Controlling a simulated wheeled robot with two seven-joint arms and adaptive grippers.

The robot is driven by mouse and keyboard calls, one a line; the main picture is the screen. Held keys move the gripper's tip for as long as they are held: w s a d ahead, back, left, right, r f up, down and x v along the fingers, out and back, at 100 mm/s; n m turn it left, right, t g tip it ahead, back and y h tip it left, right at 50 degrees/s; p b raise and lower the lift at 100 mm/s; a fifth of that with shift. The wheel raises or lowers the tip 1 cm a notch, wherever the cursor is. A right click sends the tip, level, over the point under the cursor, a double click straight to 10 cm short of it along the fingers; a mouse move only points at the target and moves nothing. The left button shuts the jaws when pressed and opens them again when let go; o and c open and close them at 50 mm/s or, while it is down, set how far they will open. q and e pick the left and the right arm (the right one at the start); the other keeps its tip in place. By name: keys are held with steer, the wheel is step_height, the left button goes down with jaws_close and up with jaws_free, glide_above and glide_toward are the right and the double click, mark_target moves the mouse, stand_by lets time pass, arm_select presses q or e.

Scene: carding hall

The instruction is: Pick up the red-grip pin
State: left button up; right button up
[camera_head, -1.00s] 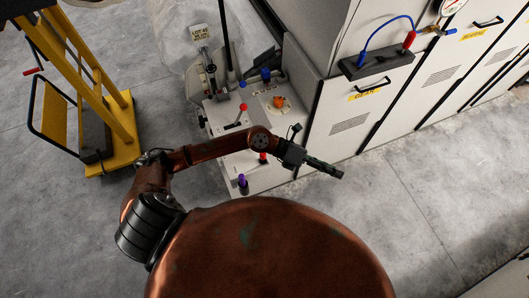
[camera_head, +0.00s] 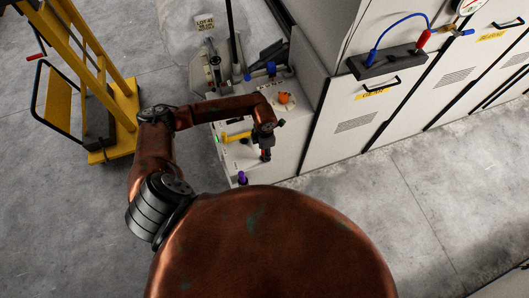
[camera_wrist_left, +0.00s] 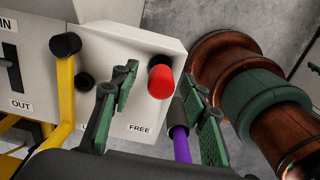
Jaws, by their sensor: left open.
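The red-grip pin shows in the left wrist view as a rounded red grip (camera_wrist_left: 160,82) on the light panel, above the word FREE. My left gripper (camera_wrist_left: 164,84) is open, with its green-padded fingers to either side of the red grip in the picture. I see no contact between the fingers and the grip. In the head view my left gripper (camera_head: 265,150) points down over the front of the light machine panel and largely hides the pin. My right gripper is not in view.
A purple-grip pin (camera_head: 242,178) stands close by, behind the right finger in the wrist view. A yellow lever (camera_wrist_left: 64,98) with a black knob stands left. An orange knob (camera_head: 284,98) is farther back. Cabinets (camera_head: 352,128) border the right; a yellow trolley (camera_head: 118,115) stands left.

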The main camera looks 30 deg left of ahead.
arm_select(q)
steer(key=shift+d+f, duration=0.1)
steer(key=shift+f, duration=1)
steer(key=shift+c, duration=0.6)
jaws_close()
